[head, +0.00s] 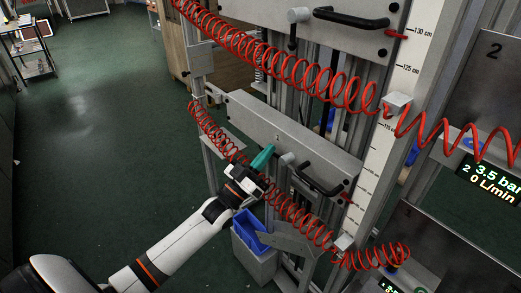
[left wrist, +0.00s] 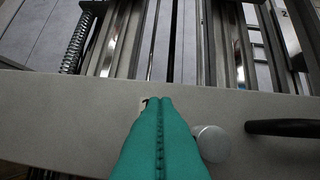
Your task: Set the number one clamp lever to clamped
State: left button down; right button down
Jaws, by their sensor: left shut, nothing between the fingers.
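The plate marked 1 (head: 240,112) carries a round grey hub (head: 287,159), which looks like the pivot of the number one clamp lever. The hub also shows in the left wrist view (left wrist: 211,143), just right of my fingers. The lever's arm cannot be made out; my gripper may hide it. My left gripper (head: 262,157), with teal fingers, is shut and empty, in front of the plate just left of the hub. In the left wrist view its fingertips (left wrist: 154,102) overlap the number label. Whether they touch anything cannot be told. My right gripper is not in view.
A black handle (head: 321,179) sits right of the hub. An upper plate (head: 330,32) has a similar hub with a black lever hanging down. Red coiled hoses (head: 225,148) run close around my left gripper. A blue bin (head: 250,236) stands below. Open green floor lies left.

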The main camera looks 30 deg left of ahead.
pick_arm(q)
jog(key=shift+d+f, duration=0.1)
jog(key=shift+f, duration=0.15)
